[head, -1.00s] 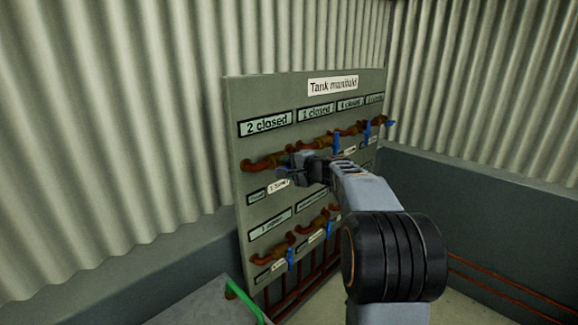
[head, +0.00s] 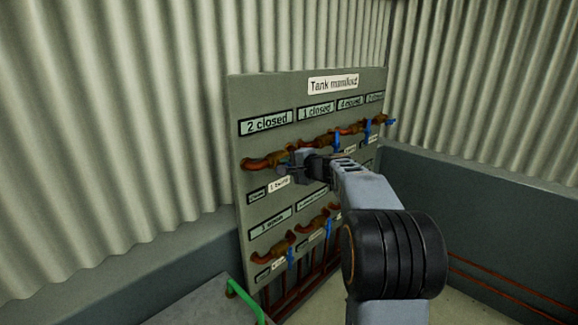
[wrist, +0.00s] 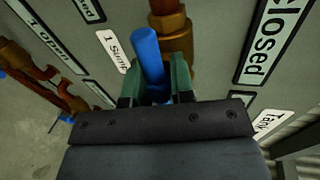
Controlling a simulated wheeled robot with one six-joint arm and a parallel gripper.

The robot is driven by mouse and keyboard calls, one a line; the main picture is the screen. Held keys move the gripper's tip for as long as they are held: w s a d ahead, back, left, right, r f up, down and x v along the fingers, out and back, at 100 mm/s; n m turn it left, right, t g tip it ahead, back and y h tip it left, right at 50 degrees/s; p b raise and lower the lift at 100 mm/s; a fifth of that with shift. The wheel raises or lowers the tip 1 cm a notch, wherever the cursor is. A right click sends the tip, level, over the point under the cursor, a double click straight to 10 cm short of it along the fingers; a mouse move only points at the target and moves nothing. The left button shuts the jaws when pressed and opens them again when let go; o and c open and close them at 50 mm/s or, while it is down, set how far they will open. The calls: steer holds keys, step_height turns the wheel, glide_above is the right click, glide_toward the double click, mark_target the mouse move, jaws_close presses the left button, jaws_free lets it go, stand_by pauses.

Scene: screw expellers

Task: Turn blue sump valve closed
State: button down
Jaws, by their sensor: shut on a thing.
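The blue sump valve handle (wrist: 147,48) is in the middle of the wrist view, beside a brass and copper valve body (wrist: 177,35). A white label reading "1 Sump" (wrist: 117,48) is next to it; the label also shows in the head view (head: 279,184). My gripper (wrist: 155,88) is shut on the handle, a green finger on each side of it. In the head view my gripper (head: 290,172) is at the upper left valve of the panel and hides most of the handle. The handle's exact angle to its pipe is hard to tell.
The "Tank manifold" panel (head: 240,95) carries several more valves with blue handles: upper right (head: 367,130) and lower row (head: 290,258). The plate above the upper left valve reads "2 closed" (head: 266,123). A green rail (head: 245,300) stands at the lower left. Corrugated walls stand behind.

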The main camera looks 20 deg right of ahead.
steer(key=m, duration=0.1)
steer(key=m+y, duration=0.1)
steer(key=m, duration=0.1)
steer(key=shift+f+m+g+y+p, duration=0.2)
steer(key=shift+m+g+y+p, duration=0.1)
steer(key=shift+p, duration=0.1)
steer(key=m, duration=0.1)
steer(key=m+y+p, duration=0.1)
steer(key=m, duration=0.1)
steer(key=shift+d+r+m, duration=0.1)
steer(key=shift+d+m, duration=0.05)
steer(key=shift+m, duration=0.15)
steer(key=m+y+p, duration=0.1)
steer(key=m, duration=0.2)
steer(key=shift+p, duration=0.3)
steer(key=shift+w+d+r+m+t+y+p, duration=0.15)
steer(key=shift+m+y+p, duration=0.3)
steer(key=shift+m, duration=0.65)
steer(key=shift+s+f+m+t+y+p, duration=0.1)
steer(key=shift+m+t+y+p, duration=0.25)
steer(key=shift+m, duration=0.75)
steer(key=c, duration=1.4)
jaws_free()
steer(key=o, duration=0.3)
steer(key=shift+r, duration=0.15)
